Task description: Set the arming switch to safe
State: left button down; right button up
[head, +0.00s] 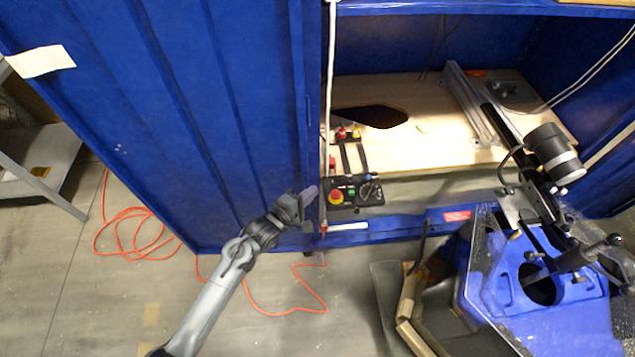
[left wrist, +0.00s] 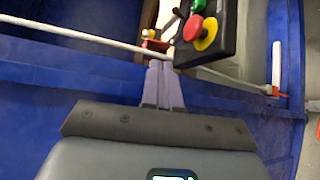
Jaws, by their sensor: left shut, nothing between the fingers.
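A black control box (head: 354,196) sits at the front edge of the wooden bench in the blue cabinet. It carries a red stop button on yellow (head: 336,197), a green button, and a dark switch-like part (head: 371,190) at its right end. I cannot tell for sure which part is the arming switch or how it is set. My left gripper (head: 309,194) is shut and empty, just left of the box. In the left wrist view, its fingertips (left wrist: 160,67) are close to a corner of the box (left wrist: 222,38); contact is unclear. My right gripper is not in view.
A blue cabinet door (head: 160,120) stands open at left. An orange cord (head: 125,225) lies on the floor. A blue machine (head: 510,285) stands at front right. The bench (head: 400,150) has an oval dark opening.

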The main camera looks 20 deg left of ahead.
aim_at(332, 183)
pick_arm(q)
jog(key=r+p+v, duration=0.1)
jog(key=v, duration=0.5)
jog(key=shift+s+a, duration=0.15)
jog(key=shift+m+t, duration=0.4)
jog(key=shift+t, duration=0.1)
jog(key=f+b, duration=0.1)
jog(key=b, duration=0.1)
jog(key=s+d+f+b, duration=0.1)
jog(key=s+f+b, duration=0.1)
jog(key=f+b, duration=0.1)
jog(key=shift+d+b, duration=0.15)
jog(key=shift+b, duration=0.15)
jog(key=shift+w, duration=0.1)
jog(key=b+x, duration=0.4)
jog(key=x, duration=1)
